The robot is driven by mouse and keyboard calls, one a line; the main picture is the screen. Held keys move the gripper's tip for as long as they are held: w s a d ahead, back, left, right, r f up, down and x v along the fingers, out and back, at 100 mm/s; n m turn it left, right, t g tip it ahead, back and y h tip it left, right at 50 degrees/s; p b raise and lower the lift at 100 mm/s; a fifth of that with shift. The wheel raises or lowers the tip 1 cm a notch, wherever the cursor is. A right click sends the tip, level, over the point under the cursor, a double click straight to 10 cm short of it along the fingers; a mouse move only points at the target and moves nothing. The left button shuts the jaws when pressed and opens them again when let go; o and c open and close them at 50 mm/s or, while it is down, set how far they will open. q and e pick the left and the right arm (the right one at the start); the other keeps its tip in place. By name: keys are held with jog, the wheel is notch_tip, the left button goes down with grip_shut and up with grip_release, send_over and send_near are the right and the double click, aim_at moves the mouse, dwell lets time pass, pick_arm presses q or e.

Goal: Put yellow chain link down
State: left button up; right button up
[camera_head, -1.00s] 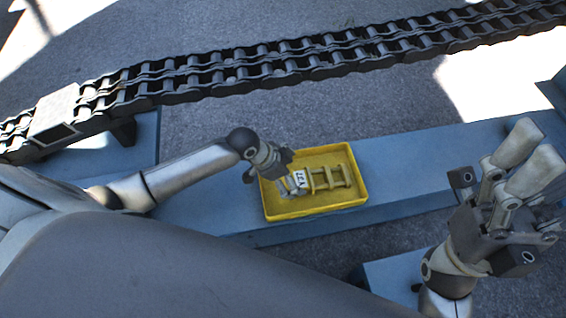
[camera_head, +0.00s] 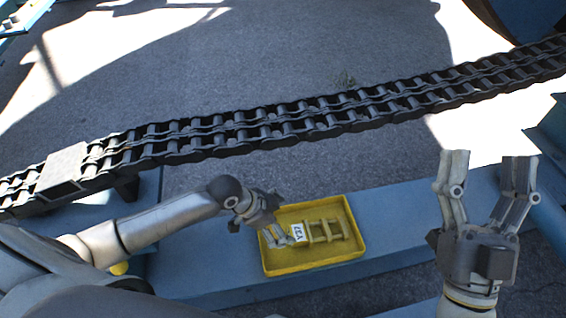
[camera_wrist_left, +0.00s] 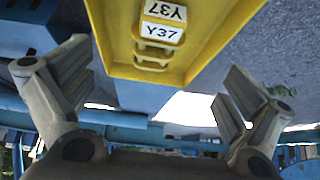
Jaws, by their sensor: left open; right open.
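The yellow chain link (camera_head: 325,231) lies in the yellow tray (camera_head: 352,254), with a white label reading Y37 at its left end. It also shows in the left wrist view (camera_wrist_left: 160,32), inside the tray (camera_wrist_left: 110,50). My left gripper (camera_head: 280,238) is at the left side of the tray, close to the labelled end of the link. In the left wrist view its fingers (camera_wrist_left: 155,95) are spread wide with nothing between them. My right gripper (camera_head: 483,180) is open and empty at the right, fingers pointing up, away from the tray.
The tray stands on a blue beam (camera_head: 400,215). A long dark double chain (camera_head: 290,125) runs across behind it, with a grey block (camera_head: 63,170) at its left end. Open grey floor lies beyond the chain. A small yellow thing (camera_head: 119,268) shows by my left arm.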

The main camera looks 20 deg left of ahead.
pick_arm(q)
jog(key=w+d+r+n+t+h, duration=0.15)
jog(key=d+r+t, duration=0.3)
jog(key=r, duration=0.45)
jog(key=w+d+r+n+t+h, duration=0.1)
jog(key=w+d+r+t+h, duration=0.25)
jog(key=d+r, duration=0.4)
jog(key=s+a+r+n+t+y, duration=0.1)
jog(key=s+a+r+n+t, duration=0.1)
jog(key=r, duration=0.6)
jog(key=s+a+r+n+t+y, duration=0.1)
jog(key=s+a+r+t, duration=0.3)
jog(key=r+t, duration=0.3)
jog(key=s+a+r+n+t+y, duration=0.1)
jog(key=s+a+r+n+t, duration=0.1)
jog(key=r, duration=0.8)
jog(key=s+t, duration=0.1)
jog(key=t, duration=0.1)
jog(key=shift+a+n+t, duration=0.3)
jog(key=shift+a+n, duration=0.05)
jog(key=shift+a, duration=0.05)
